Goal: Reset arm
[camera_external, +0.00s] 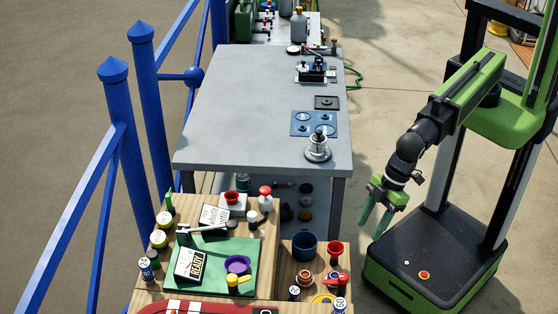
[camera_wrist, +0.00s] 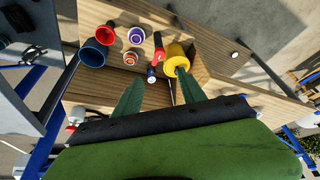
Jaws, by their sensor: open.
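My gripper (camera_external: 373,232) hangs at the end of my green and black arm, to the right of the wooden bench and beside my base. Its two green fingers point down and stand apart, with nothing between them in the outside view. In the wrist view, my gripper (camera_wrist: 158,75) shows its dark green fingers spread apart and empty. A yellow round item (camera_wrist: 175,55) and a red-handled item (camera_wrist: 158,45) appear beyond the fingertips on a wooden surface. The arm is bent, reaching down and left from its column.
A wooden bench (camera_external: 262,225) holds a blue cup (camera_external: 304,246), a green mat (camera_external: 215,254), a purple bowl (camera_external: 237,264) and several small items. A grey table (camera_external: 235,110) stands behind it. Blue railings (camera_external: 150,110) run along the left. Open floor lies between the grey table and my arm.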

